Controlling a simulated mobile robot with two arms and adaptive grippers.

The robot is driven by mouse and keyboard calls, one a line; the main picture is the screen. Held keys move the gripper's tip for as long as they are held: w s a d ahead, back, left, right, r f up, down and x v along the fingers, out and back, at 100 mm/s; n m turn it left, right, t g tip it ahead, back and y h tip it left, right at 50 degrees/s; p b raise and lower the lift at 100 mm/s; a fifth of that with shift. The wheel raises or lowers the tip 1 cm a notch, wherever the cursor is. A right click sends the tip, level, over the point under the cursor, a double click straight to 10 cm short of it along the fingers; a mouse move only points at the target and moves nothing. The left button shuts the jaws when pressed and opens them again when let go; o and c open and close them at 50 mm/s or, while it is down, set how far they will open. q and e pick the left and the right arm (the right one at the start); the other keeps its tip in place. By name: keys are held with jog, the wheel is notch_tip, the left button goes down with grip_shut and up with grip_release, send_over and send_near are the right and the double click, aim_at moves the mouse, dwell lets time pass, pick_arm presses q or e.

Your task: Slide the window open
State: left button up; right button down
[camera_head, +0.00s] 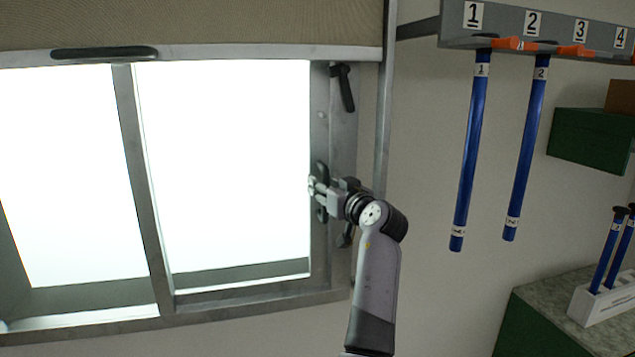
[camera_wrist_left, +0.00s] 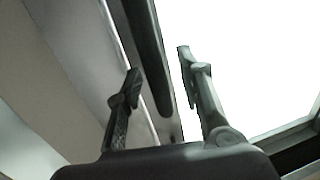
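The window has a grey metal frame with bright panes, and its right sash edge (camera_head: 319,125) carries a dark upright handle (camera_head: 321,170). My left gripper (camera_head: 314,187) is at this handle and hides its middle part. In the left wrist view the handle (camera_wrist_left: 148,50) runs between the two spread fingers of my gripper (camera_wrist_left: 159,62), with a visible gap to at least one finger. Whether either finger touches the handle cannot be told. My right gripper is not in view.
A dark latch (camera_head: 344,88) sits on the frame right of the sash; another (camera_head: 345,238) is partly behind my arm. A tan shade (camera_head: 200,22) covers the window top. Blue rods (camera_head: 470,150) hang from a numbered rack (camera_head: 505,25) at right. A green-sided counter (camera_head: 535,325) stands lower right.

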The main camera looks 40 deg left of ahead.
pick_arm(q)
jog(key=shift+s+d+r, duration=0.1)
jog(key=shift+d, duration=0.2)
jog(key=shift+a, duration=0.15)
grip_shut()
dwell(0.4)
